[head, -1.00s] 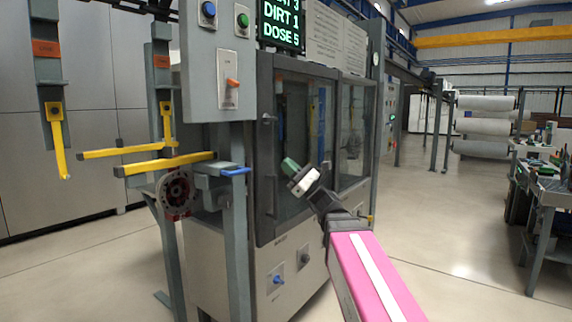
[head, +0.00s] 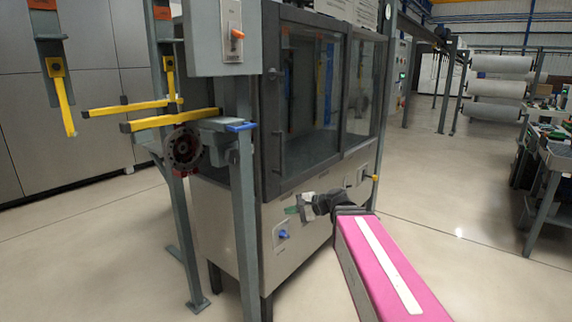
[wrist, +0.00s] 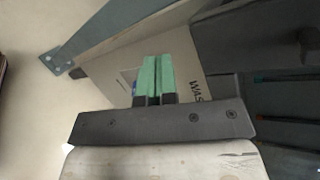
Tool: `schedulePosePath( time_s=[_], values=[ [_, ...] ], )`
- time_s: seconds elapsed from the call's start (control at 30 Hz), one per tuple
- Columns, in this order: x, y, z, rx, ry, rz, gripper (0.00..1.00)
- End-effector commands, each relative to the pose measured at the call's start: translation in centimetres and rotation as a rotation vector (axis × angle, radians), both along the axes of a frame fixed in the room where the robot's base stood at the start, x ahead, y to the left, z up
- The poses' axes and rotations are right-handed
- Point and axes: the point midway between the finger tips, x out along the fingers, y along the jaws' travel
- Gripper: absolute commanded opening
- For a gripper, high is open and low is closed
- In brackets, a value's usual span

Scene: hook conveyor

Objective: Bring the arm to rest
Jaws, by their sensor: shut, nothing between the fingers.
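My gripper (head: 292,210) hangs low in front of the lower panel of the washing cabinet (head: 325,188). In the wrist view my gripper (wrist: 153,68) shows its two green fingers side by side, shut and empty. My pink arm link (head: 385,265) stretches from the lower right toward the cabinet. In the wrist view the cabinet's pale panel (wrist: 190,62) with part of some dark lettering lies beyond the fingers. I cannot tell how wide the gap between gripper and panel is.
Yellow hooks (head: 64,105) hang at the left. A control box with an orange switch (head: 237,33) is above. A workbench (head: 548,165) stands at the right. The floor (head: 460,230) between is clear.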

Motion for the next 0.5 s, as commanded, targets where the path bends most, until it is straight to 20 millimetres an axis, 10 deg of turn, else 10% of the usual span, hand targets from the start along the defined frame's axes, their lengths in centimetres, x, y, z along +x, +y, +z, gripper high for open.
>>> schedulePosePath(
  time_s=[0.2, 0.5],
  values=[
    [-2.6, -4.3, -10.6, -0.439, -0.048, 0.135, 0.00],
    [-7.1, -12.5, -20.9, -0.973, -0.069, 0.444, 0.00]
  ],
)
